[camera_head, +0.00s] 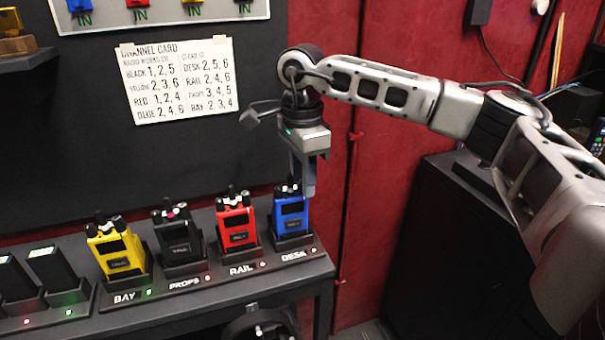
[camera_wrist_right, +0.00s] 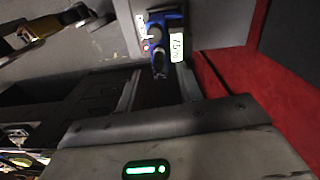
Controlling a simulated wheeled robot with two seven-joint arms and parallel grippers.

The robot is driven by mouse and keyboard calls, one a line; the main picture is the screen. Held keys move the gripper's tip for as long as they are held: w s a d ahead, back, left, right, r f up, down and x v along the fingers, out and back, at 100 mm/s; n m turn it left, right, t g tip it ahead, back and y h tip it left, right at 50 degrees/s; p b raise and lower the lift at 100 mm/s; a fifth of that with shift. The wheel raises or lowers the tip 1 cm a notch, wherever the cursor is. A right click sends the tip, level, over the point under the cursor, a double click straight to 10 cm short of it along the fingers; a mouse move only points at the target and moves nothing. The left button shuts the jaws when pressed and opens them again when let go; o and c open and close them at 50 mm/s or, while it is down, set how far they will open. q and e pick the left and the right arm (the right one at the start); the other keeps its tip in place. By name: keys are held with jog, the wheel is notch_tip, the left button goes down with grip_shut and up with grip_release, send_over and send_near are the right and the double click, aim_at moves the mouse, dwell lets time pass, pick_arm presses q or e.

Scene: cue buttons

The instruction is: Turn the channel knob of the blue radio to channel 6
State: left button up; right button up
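The blue radio (camera_head: 290,216) stands upright in its dock on the shelf, at the DESK label. In the right wrist view the blue radio (camera_wrist_right: 170,16) is seen from above, with dark knobs (camera_wrist_right: 157,35) on its top. I cannot read the knob's channel setting. My right gripper (camera_head: 303,190) points down right over the blue radio's top and partly hides it. In the right wrist view its two fingers (camera_wrist_right: 158,78) are apart, with a dark knob end between or just beyond them and gaps on both sides. My left gripper is not in view.
Red (camera_head: 236,224), black (camera_head: 179,240) and yellow (camera_head: 116,250) radios stand in docks to the left on the shelf. A channel card (camera_head: 180,80) hangs on the dark board behind. A red wall (camera_head: 335,240) and a black cabinet (camera_head: 450,240) are to the right.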

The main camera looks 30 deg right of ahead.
jog(key=shift+c, duration=0.4)
grip_shut()
jog(key=shift+m, duration=1.6)
jog(key=shift+o, duration=0.4)
grip_release()
jog(key=shift+r, duration=0.1)
